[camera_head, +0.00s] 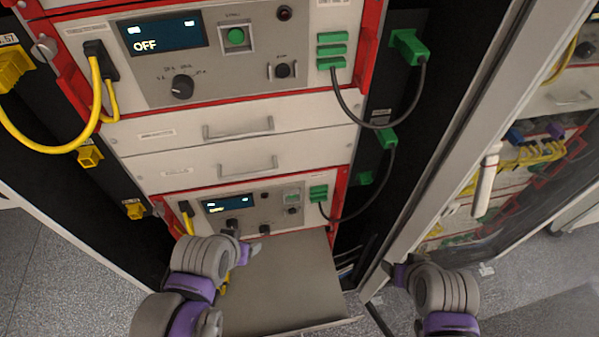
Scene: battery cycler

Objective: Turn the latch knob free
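A silver round knob (45,48) sits at the left edge of the upper cycler unit, beside its red frame. A similar small knob (158,209) shows at the left edge of the lower unit. I cannot tell which is the latch knob. My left gripper (248,250) is in front of the lower unit, just above the grey shelf, well below the upper knob. My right gripper (389,270) is near the foot of the light door-frame post, right of the shelf. Both are small and partly hidden by my wrists, so their finger openings are unclear.
The upper unit's display (163,34) reads OFF. A yellow cable (45,150) loops at left; green-plugged cables (418,95) hang at right. A grey shelf (285,285) juts out below. A door post (470,120) and white handle (486,182) stand at right.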

